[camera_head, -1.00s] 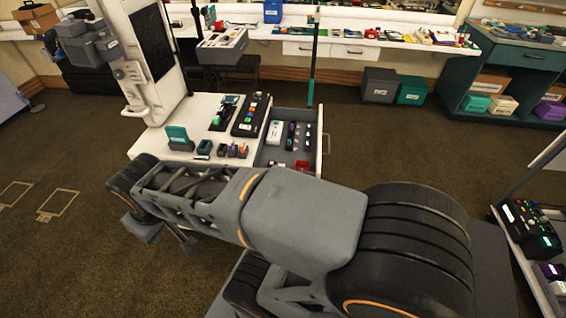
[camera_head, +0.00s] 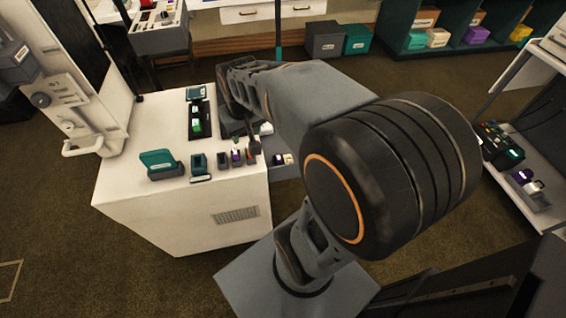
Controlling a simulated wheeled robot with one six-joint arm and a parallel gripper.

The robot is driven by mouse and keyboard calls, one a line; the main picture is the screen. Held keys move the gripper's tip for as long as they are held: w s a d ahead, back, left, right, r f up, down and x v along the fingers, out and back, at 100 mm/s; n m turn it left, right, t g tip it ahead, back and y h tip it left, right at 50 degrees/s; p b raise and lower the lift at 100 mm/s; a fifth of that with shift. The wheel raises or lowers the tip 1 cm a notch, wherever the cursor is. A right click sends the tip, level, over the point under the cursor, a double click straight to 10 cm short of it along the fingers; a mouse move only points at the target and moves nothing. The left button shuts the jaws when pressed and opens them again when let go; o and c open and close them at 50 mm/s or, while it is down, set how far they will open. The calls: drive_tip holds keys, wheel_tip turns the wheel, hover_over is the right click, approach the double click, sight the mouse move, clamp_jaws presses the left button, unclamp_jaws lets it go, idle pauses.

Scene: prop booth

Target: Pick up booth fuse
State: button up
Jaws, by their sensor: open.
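I cannot single out the booth fuse by its look. Several small dark blocks, one with a purple top (camera_head: 237,157), stand in a row near the front edge of the white cabinet top (camera_head: 150,115). My arm reaches over the cabinet's right side. My gripper (camera_head: 252,142) shows only in part, as a dark piece pointing down beside the right end of that row. The arm hides most of it. It is open, and I see nothing held in it. The drawer at the cabinet's right is mostly hidden under my arm, with a few small items (camera_head: 282,159) showing.
A teal holder (camera_head: 160,164) and a black tray with green pieces (camera_head: 199,120) stand on the cabinet top. A tall white panel (camera_head: 75,110) rises at left. Storage boxes (camera_head: 325,40) stand behind. A shelf with small devices (camera_head: 530,185) is at right. Carpet is clear at front left.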

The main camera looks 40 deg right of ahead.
drive_tip(key=w+d+f+m+g+b, duration=0.1)
drive_tip(key=w+d+f+m+b, duration=0.15)
drive_tip(key=d+f, duration=0.45)
drive_tip(key=w+d+f+m+g+b, duration=0.1)
drive_tip(key=w+d+f+b, duration=0.2)
drive_tip(key=d+f, duration=0.4)
drive_tip(key=b, duration=0.2)
hover_over(278, 157)
drive_tip(key=f, duration=0.9)
drive_tip(key=shift+d+f, duration=0.15)
drive_tip(key=shift+d, duration=0.1)
drive_tip(key=shift+a+f+b, duration=0.15)
drive_tip(key=shift+f+b, duration=0.15)
drive_tip(key=shift+f, duration=2.65)
clamp_jaws()
